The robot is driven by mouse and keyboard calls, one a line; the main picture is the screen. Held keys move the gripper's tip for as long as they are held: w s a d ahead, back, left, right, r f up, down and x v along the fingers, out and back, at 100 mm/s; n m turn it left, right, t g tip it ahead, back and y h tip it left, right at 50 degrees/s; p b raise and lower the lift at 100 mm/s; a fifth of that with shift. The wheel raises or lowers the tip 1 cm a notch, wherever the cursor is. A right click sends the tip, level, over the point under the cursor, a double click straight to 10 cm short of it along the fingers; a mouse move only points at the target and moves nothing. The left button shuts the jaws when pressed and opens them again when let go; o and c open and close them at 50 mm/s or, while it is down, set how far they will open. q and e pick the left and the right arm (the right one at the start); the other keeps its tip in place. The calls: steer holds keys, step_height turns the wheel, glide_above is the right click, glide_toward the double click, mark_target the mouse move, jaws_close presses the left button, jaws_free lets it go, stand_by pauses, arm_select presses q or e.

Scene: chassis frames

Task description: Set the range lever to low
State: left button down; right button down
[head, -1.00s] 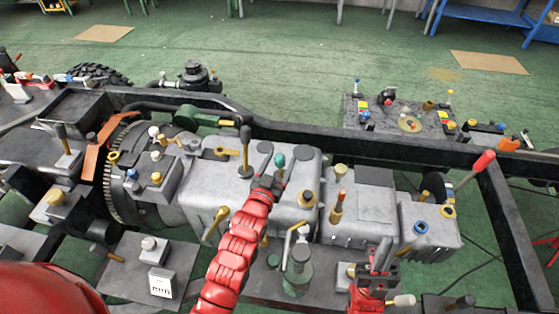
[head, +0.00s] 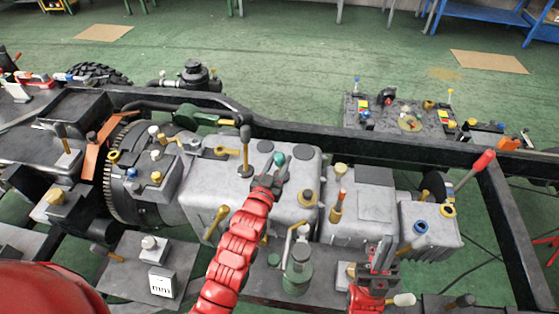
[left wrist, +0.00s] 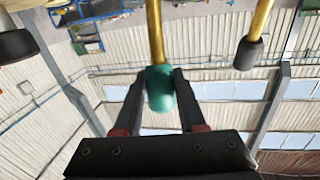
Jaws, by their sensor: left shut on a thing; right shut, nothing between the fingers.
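A lever with a rounded green knob (head: 279,158) stands on top of the grey gearbox housing (head: 205,180). My left gripper (head: 271,178) is shut on this knob. In the left wrist view the green knob (left wrist: 160,90) sits between the two dark fingers (left wrist: 160,78), with its yellow shaft (left wrist: 155,30) running up out of the picture. I see no label that tells its range positions. My right gripper (head: 382,250) is shut and empty, low over the right end of the gearbox.
A black-knobbed yellow lever (head: 245,140) stands close left of my left gripper; it also shows in the left wrist view (left wrist: 248,52). A red-handled lever (head: 483,160) leans at the right. A dark frame rail (head: 340,145) runs behind the gearbox.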

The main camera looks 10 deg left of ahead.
arm_select(q)
steer(key=shift+w+r, duration=0.1)
stand_by(0.7)
steer(key=shift+w+r+g, duration=0.3)
steer(key=shift+w+g, duration=0.2)
steer(key=shift+w, duration=0.1)
steer(key=w+n+g+y+b, duration=0.1)
steer(key=w+g+b, duration=0.2)
steer(key=w+g, duration=0.3)
steer(key=shift+w+f, duration=0.3)
steer(key=shift+d, duration=0.1)
steer(key=c, duration=0.9)
jaws_free()
steer(key=o, duration=0.4)
steer(key=shift+w+f, duration=0.1)
steer(key=shift+w, duration=0.05)
